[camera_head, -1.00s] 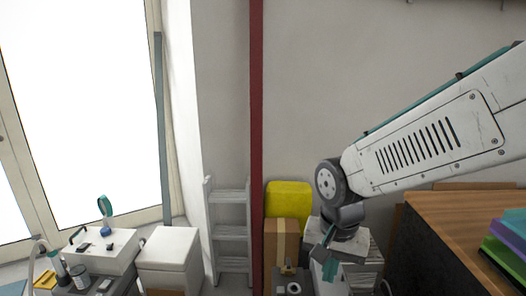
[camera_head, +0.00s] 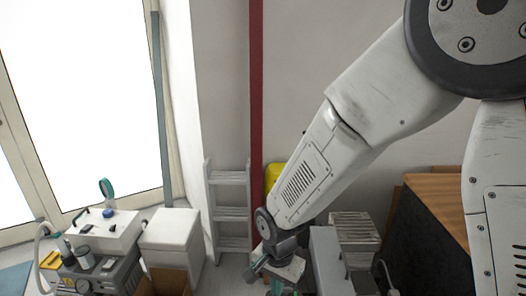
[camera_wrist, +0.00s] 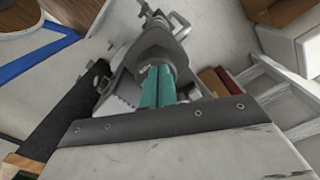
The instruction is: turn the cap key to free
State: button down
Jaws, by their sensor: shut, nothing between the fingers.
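My gripper (camera_head: 278,288) is at the bottom of the head view, low in front of the equipment there, partly cut off by the frame edge. In the wrist view its teal fingers (camera_wrist: 158,88) are together with nothing between them. A dark grey rounded part (camera_wrist: 160,45) lies just beyond the fingertips, with metal fittings past it. I cannot tell whether they touch it. I cannot make out the cap key for certain in either view; my arm and gripper cover part of that area.
A white-topped unit (camera_head: 100,232) with small items stands at left, beside a white box (camera_head: 170,232). A grey step ladder (camera_head: 230,210) leans by the wall. A wood-topped dark cabinet (camera_head: 430,225) stands at right. Some floor shows between the white box and my gripper.

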jog(key=shift+f, duration=0.6)
jog(key=shift+w+d, duration=0.35)
jog(key=shift+d, duration=0.2)
dwell(0.8)
jog(key=shift+s+d, duration=0.2)
jog(key=shift+s+d, duration=0.2)
jog(key=shift+d, duration=0.1)
jog(key=shift+d, duration=0.1)
dwell(0.4)
jog(key=shift+s, duration=0.15)
jog(key=shift+s, duration=0.25)
notch_tip(320, 180, up, 6)
dwell(0.7)
